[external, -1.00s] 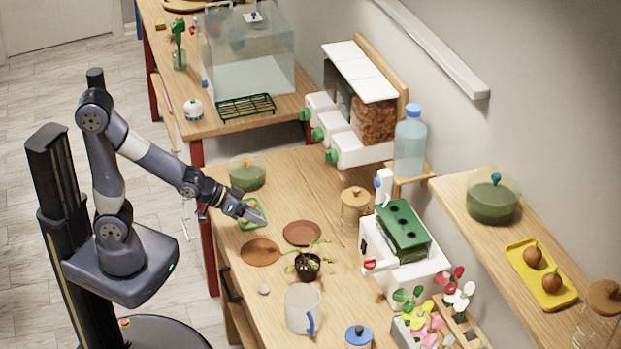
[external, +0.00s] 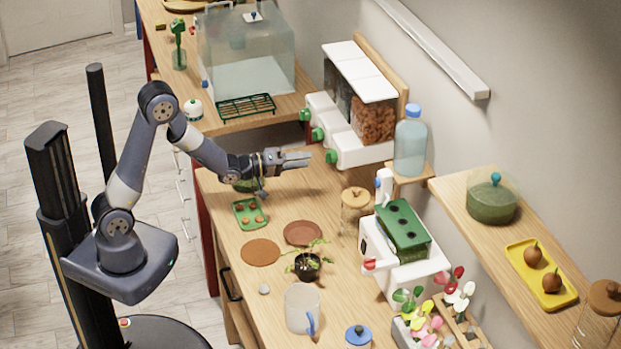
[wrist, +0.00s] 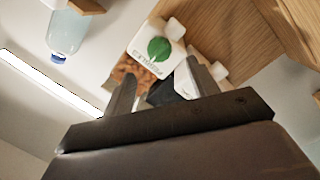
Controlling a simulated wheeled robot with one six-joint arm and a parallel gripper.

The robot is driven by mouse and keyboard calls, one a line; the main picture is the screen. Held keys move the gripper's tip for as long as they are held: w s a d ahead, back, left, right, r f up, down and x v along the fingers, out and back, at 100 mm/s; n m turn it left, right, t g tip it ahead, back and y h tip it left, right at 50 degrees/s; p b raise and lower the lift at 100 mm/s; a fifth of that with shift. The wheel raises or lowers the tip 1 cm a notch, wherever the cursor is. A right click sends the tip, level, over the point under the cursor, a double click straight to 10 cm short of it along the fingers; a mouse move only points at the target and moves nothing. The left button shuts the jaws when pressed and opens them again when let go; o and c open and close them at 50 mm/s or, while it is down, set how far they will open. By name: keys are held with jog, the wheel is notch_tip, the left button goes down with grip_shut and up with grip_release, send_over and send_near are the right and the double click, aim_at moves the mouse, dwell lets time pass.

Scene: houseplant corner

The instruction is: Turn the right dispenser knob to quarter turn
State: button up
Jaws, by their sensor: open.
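The dispenser is a row of three bins on the wall, each with a white front and a green knob. The right dispenser knob (external: 331,156) sits on the bin of brown chunks (external: 374,120). In the wrist view a green knob (wrist: 159,49) on a white front shows just beyond the fingers. My gripper (external: 308,160) is open and empty, pointing right toward the knob, with a small gap left of it in the external view. In the wrist view my gripper (wrist: 155,82) has its two fingers spread apart. The middle knob (external: 317,134) and left knob (external: 305,114) also show.
A blue-capped bottle (external: 410,145) stands on a small shelf right of the dispenser. Below are a green tray (external: 238,222), a corked jar (external: 355,212) and a potted seedling (external: 307,266) on the wooden table. A glass tank (external: 245,60) stands at the back left.

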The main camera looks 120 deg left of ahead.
aim_at(331, 157)
jog(key=p+x, duration=0.1)
jog(key=x, duration=0.5)
jog(key=shift+w, duration=0.25)
jog(key=shift+a, duration=0.1)
jog(key=shift+c, duration=0.4)
jog(key=c, duration=0.9)
